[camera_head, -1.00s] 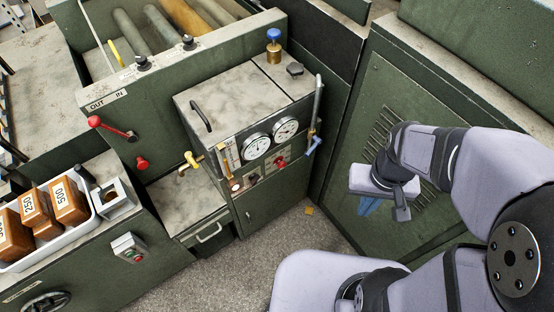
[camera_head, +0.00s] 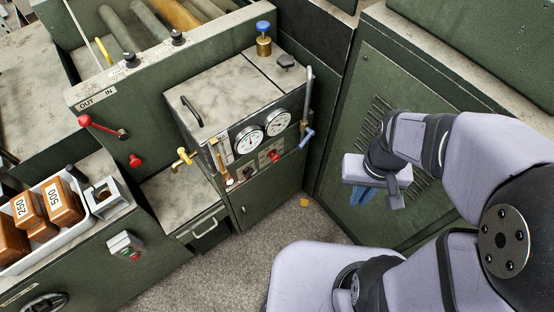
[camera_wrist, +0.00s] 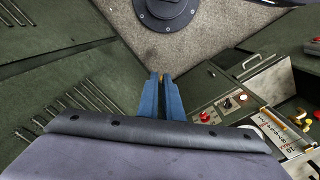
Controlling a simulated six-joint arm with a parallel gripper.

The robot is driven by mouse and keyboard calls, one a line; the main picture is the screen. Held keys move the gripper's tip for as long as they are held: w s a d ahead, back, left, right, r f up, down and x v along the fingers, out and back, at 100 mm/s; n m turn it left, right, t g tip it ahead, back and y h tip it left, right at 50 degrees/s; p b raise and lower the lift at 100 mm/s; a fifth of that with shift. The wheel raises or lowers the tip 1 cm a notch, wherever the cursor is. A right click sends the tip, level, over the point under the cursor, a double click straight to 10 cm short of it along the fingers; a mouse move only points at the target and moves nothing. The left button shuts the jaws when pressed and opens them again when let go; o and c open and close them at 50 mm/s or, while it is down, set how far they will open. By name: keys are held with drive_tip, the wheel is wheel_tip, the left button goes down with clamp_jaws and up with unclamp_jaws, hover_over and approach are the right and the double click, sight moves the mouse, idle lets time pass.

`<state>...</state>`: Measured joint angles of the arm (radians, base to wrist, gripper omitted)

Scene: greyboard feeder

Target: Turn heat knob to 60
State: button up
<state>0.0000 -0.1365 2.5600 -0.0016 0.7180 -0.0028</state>
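Below the gauges sit a red knob (camera_head: 272,156) and small dark controls (camera_head: 249,172). The lettering is too small to tell which is the heat knob. In the wrist view the panel is at the right, with a red knob (camera_wrist: 204,116) and a black knob on a white plate (camera_wrist: 228,103). My gripper (camera_head: 362,197) hangs right of the box, apart from it. Its blue fingers (camera_wrist: 161,76) are empty, with a narrow gap between them.
A green slatted cabinet (camera_head: 350,90) stands close behind my gripper. The box has a black handle (camera_head: 192,111), a yellow valve (camera_head: 185,157) and a pipe (camera_head: 308,95) at its right edge. Bare floor (camera_head: 255,232) lies before it. A white tray (camera_head: 85,223) holds brown weights.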

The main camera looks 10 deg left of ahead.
drive_tip(key=o, duration=0.5)
drive_tip(key=shift+f, duration=0.15)
drive_tip(key=o, duration=0.3)
drive_tip(key=shift+f+b, duration=0.35)
drive_tip(key=shift+b, duration=0.15)
drive_tip(key=s+d+f+g+b, duration=0.1)
drive_tip(key=s+f+g+b, duration=0.3)
drive_tip(key=f+b, duration=0.95)
drive_tip(key=s+d+f+g+b, duration=0.15)
drive_tip(key=s+f+b, duration=0.65)
drive_tip(key=f, duration=1.1)
drive_tip(key=w+f+n+t+b, duration=0.1)
drive_tip(key=w+f+n+b, duration=0.2)
drive_tip(key=f, duration=0.5)
drive_tip(key=w+f+n+t+b, duration=0.1)
drive_tip(key=w+f+t+b, duration=0.2)
drive_tip(key=f, duration=0.5)
drive_tip(key=w+a+r+n+t+y+b, duration=0.15)
drive_tip(key=w+a+n+t+y, duration=0.4)
drive_tip(key=w+a, duration=0.7)
drive_tip(key=w+a+r+n+t+y, duration=0.3)
drive_tip(key=w+r+t, duration=0.1)
drive_tip(key=r, duration=0.6)
drive_tip(key=w+a+r+n+t+y, duration=0.3)
drive_tip(key=w+r, duration=0.3)
drive_tip(key=r, duration=0.5)
drive_tip(key=shift+r+n+t+y, duration=0.15)
drive_tip(key=shift+n+t+y, duration=0.45)
drive_tip(key=shift+t, duration=0.3)
